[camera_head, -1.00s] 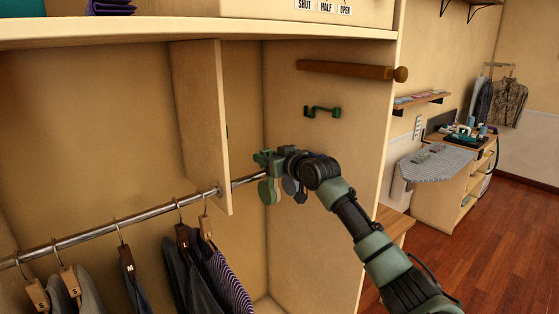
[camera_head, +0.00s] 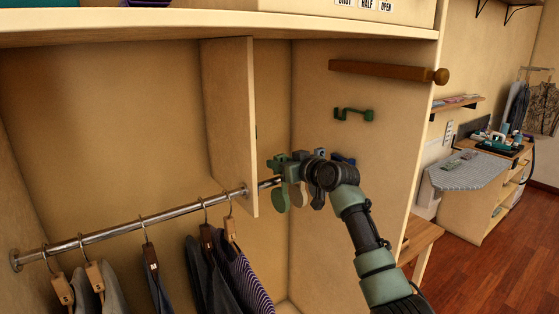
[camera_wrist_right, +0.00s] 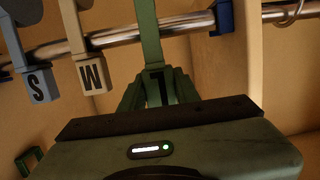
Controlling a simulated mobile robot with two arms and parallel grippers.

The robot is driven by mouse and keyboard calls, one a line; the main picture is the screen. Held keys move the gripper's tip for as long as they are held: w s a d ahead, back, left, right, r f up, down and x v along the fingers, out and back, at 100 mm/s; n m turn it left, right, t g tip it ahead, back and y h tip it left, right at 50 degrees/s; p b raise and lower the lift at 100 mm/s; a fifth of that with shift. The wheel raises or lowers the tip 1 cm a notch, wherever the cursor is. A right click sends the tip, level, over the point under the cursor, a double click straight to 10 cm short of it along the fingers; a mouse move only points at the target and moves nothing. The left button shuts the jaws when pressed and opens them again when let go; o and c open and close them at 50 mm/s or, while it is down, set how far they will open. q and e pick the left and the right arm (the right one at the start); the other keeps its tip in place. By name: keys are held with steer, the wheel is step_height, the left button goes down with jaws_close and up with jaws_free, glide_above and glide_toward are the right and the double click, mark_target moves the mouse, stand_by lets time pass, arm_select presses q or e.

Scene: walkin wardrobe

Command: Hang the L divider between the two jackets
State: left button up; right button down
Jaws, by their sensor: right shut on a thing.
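My right gripper (camera_head: 290,168) is shut on the green L divider (camera_wrist_right: 156,85) at the rail, right of the wooden partition in the head view. In the right wrist view its strip crosses the rail; I cannot tell whether it hooks on. Beside it are the blue-grey S divider (camera_wrist_right: 38,84) and the beige M divider (camera_wrist_right: 92,73). Several garments hang left of the partition, including a dark jacket (camera_head: 207,275) and a purple striped one (camera_head: 242,275) close together. Their hanger tags are too small to read. My left gripper is not in view.
The metal rail (camera_head: 120,230) runs along the wardrobe, past the partition (camera_head: 232,120). A blue hook-like piece (camera_wrist_right: 223,16) is on the rail between the L divider and the partition. A wooden peg (camera_head: 385,72) and green hook (camera_head: 353,114) are on the right wall.

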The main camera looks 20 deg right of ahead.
steer(key=s+f+b+v, duration=0.1)
steer(key=f+v, duration=0.3)
steer(key=v, duration=2)
steer(key=f+b+v, duration=0.2)
steer(key=f+v, duration=0.3)
steer(key=v, duration=2)
steer(key=shift+s+d+f+b, duration=0.25)
steer(key=shift+s+d+b, duration=0.05)
steer(key=shift+s, duration=0.1)
stand_by(0.5)
